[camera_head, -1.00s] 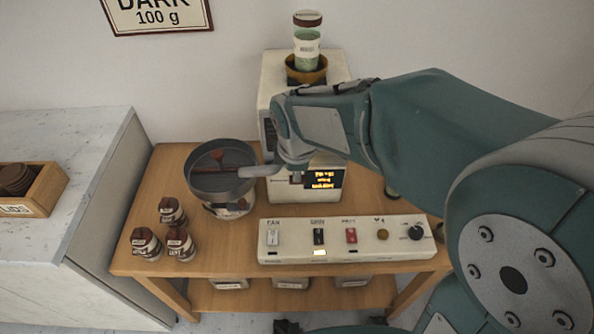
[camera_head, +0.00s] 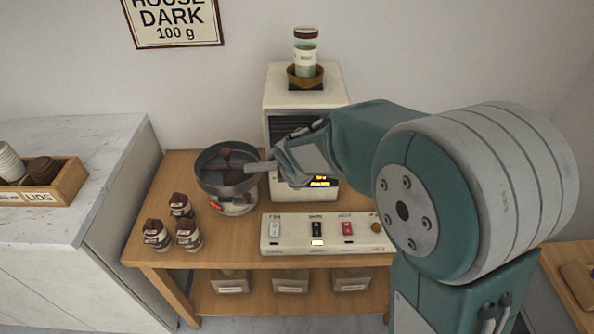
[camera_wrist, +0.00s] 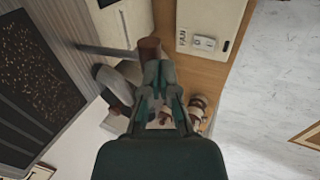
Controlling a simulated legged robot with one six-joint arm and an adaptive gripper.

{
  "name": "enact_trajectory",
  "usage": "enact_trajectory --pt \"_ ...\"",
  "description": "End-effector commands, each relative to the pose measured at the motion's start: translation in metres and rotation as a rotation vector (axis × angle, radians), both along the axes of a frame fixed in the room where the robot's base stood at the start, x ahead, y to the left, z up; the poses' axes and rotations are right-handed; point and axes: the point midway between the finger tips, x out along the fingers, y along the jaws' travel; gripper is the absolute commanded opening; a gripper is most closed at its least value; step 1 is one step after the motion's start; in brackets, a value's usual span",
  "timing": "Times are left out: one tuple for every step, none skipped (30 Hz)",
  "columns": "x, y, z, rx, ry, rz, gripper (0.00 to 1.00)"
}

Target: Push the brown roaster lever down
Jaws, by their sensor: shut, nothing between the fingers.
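The roaster (camera_head: 300,92) is a white machine at the back of the wooden cart, with a lit orange display (camera_head: 320,182). In the wrist view, the lever's brown handle (camera_wrist: 150,47) sits at the end of a grey metal rod (camera_wrist: 105,49). My gripper (camera_wrist: 158,72) is shut and empty, its tips right beside the handle; I cannot tell if they touch. In the head view my gripper (camera_head: 258,168) is in front of the roaster by the right rim of the dark round pan (camera_head: 213,183). My arm hides the lever there.
A white switch panel (camera_head: 290,248) lies along the cart's front. Several brown-topped jars (camera_head: 157,236) stand at the cart's left. A cup stack (camera_head: 306,58) stands on the roaster. A marble counter (camera_head: 75,150) is at left. My arm covers the cart's right side.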

Motion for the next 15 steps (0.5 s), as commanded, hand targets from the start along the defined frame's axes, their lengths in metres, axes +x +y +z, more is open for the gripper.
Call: enact_trajectory --pt "-0.0011 -0.0001 -0.0054 -0.001 0.003 0.000 0.00" --pt "-0.0014 -0.0001 -0.0077 -0.001 0.003 0.000 0.00" --pt "-0.0017 -0.0001 -0.0104 -0.001 0.003 0.000 0.00" --pt "-0.0014 0.0000 -0.0108 0.000 0.001 0.001 0.00" --pt "-0.0012 0.0001 -0.0099 0.000 0.000 0.000 0.00" --pt "-0.0012 0.0001 -0.0097 0.000 0.000 0.000 0.00" --pt "-0.0012 0.0001 -0.0097 0.000 0.000 0.000 0.00" --pt "-0.0014 0.0000 -0.0096 0.000 0.000 0.000 0.00" --pt "-0.0014 0.0000 -0.0096 0.000 0.000 0.000 0.00" --pt "-0.0014 0.0000 -0.0095 0.000 0.000 0.000 0.00" --pt "-0.0014 0.0000 -0.0092 0.000 0.000 0.000 0.00" --pt "-0.0014 0.0000 -0.0085 0.000 0.000 0.000 0.00" --pt "-0.0014 0.0000 -0.0078 0.000 0.000 0.000 0.00" --pt "-0.0014 0.0000 -0.0069 0.000 0.000 0.000 0.00" --pt "-0.0013 0.0000 -0.0054 0.000 0.000 0.000 0.00"
